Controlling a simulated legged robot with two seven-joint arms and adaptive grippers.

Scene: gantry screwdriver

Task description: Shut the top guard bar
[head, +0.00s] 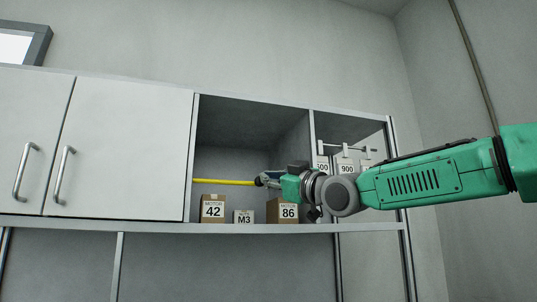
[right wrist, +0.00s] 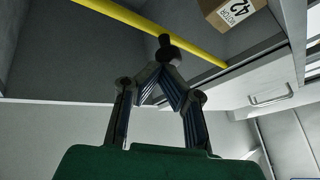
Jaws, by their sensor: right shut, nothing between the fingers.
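The yellow guard bar (head: 224,182) runs nearly level across the open shelf compartment, from its left wall to my right gripper (head: 262,180). Its right end is hidden behind my gripper and arm. In the right wrist view the bar (right wrist: 118,20) crosses diagonally just beyond my fingertips (right wrist: 164,66). A dark knob-like piece (right wrist: 167,47) stands at the bar, right at the fingertips; I cannot tell whether they touch. My right gripper is shut with nothing between its fingers. My left gripper is not in view.
Boxes marked MOTOR 42 (head: 213,213), M3 (head: 244,217) and MOTOR 86 (head: 288,213) stand on the shelf below the bar. Closed white cabinet doors (head: 120,150) with handles are on the left. Items on hooks (head: 346,166) hang in the right compartment, partly behind my arm.

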